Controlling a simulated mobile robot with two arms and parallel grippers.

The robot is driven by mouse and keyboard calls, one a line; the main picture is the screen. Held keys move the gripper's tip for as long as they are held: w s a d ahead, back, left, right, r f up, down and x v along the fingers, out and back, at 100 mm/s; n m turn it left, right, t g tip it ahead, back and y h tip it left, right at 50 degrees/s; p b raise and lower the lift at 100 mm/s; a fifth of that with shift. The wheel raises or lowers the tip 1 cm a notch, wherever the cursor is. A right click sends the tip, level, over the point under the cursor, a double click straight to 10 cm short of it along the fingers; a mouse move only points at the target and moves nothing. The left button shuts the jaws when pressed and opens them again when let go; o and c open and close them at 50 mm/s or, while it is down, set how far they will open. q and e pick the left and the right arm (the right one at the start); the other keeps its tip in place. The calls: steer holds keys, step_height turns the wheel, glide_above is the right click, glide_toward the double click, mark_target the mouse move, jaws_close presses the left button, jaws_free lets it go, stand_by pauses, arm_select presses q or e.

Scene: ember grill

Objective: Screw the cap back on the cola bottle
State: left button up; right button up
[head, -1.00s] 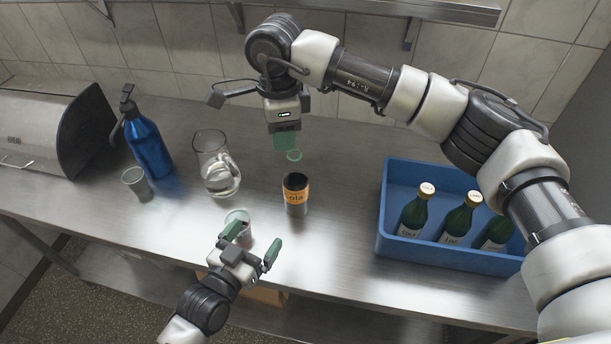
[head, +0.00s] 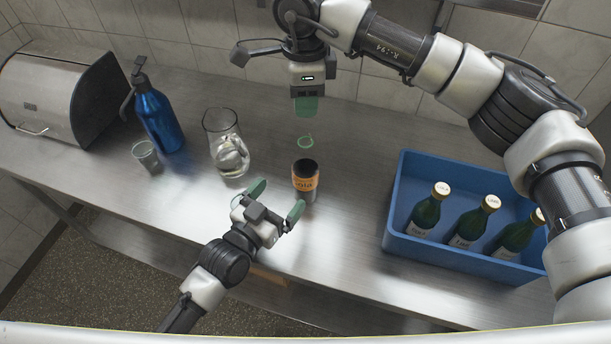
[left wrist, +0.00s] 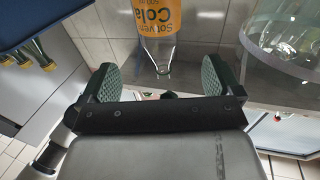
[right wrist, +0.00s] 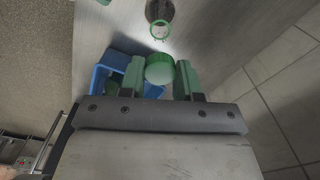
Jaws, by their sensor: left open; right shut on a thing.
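The cola bottle (head: 306,184) stands upright on the metal counter, with an orange label and a dark band above it. A green ring (head: 305,143) shows at its neck. My right gripper (head: 306,105) is above and behind the bottle, pointing down. In the right wrist view it is shut on the green cap (right wrist: 160,69), with the ring-topped bottle beyond, apart from the cap.
A glass pitcher (head: 227,150), a small glass (head: 147,156) and a blue spray bottle (head: 158,120) stand left of the bottle. A blue crate (head: 396,205) with green bottles is at right. A clear glass (left wrist: 285,45) is close to the left gripper's right finger.

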mark_target(299, 173)
arm_select(q)
steer(key=x, duration=1)
steer(key=shift+w+d, duration=0.2)
steer(key=shift+w, duration=0.1)
steer(key=c, duration=1.3)
steer(key=shift+c, duration=0.2)
arm_select(e)
steer(key=shift+f, duration=2.5)
steer(key=shift+f, duration=0.9)
steer(key=shift+f, duration=0.5)
